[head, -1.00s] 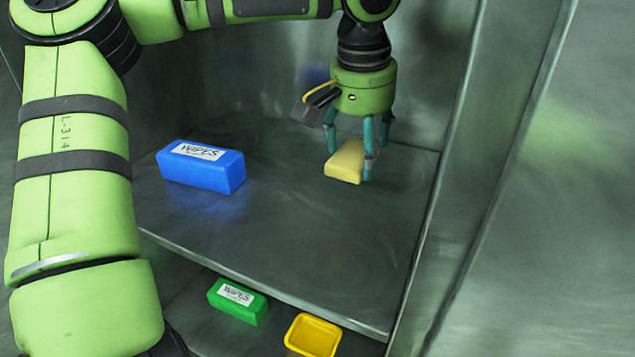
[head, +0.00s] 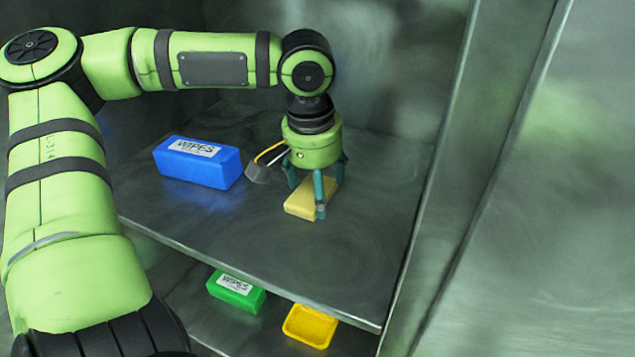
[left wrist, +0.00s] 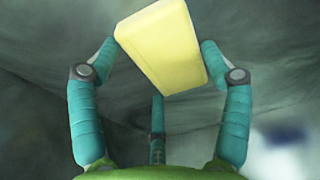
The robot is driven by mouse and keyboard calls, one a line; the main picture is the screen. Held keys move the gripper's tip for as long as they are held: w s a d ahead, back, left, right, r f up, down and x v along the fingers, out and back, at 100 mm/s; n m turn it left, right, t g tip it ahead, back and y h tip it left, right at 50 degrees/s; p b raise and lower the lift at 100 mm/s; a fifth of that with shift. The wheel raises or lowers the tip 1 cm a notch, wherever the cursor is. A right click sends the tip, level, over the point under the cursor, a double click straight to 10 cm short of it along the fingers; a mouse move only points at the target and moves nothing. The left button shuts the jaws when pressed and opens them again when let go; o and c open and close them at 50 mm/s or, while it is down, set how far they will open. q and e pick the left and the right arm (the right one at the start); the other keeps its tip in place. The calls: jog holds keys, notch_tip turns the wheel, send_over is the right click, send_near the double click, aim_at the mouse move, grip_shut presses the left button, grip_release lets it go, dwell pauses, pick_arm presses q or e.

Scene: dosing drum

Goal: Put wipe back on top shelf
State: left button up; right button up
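The wipe is a pale yellow block (head: 304,205) at or just above the top shelf (head: 255,240); I cannot tell whether it touches the metal. It also shows large between the fingers in the left wrist view (left wrist: 162,45), tilted. My left gripper (head: 317,200) points down over it with teal fingers on either side. The left wrist view shows the fingertips (left wrist: 160,55) against its opposite sides, so the gripper looks shut on it. The fingers hide part of the wipe in the head view. My right gripper is not in view.
A blue WIPES box (head: 197,163) stands on the top shelf, left of the gripper. On the lower shelf are a green WIPES box (head: 236,291) and a yellow open tray (head: 310,327). The cabinet's side wall (head: 440,170) bounds the right. The shelf's front part is clear.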

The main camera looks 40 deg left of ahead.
aim_at(314, 200)
pick_arm(q)
jog(key=shift+o, duration=0.7)
jog(key=shift+r, duration=0.3)
notch_tip(314, 200, up, 11)
jog(key=s+b, duration=0.1)
jog(key=b, duration=0.1)
jog(key=shift+s+d+r+b, duration=0.2)
jog(key=shift+s+d+b, duration=0.1)
jog(key=shift+s, duration=0.05)
jog(key=shift+f, duration=0.1)
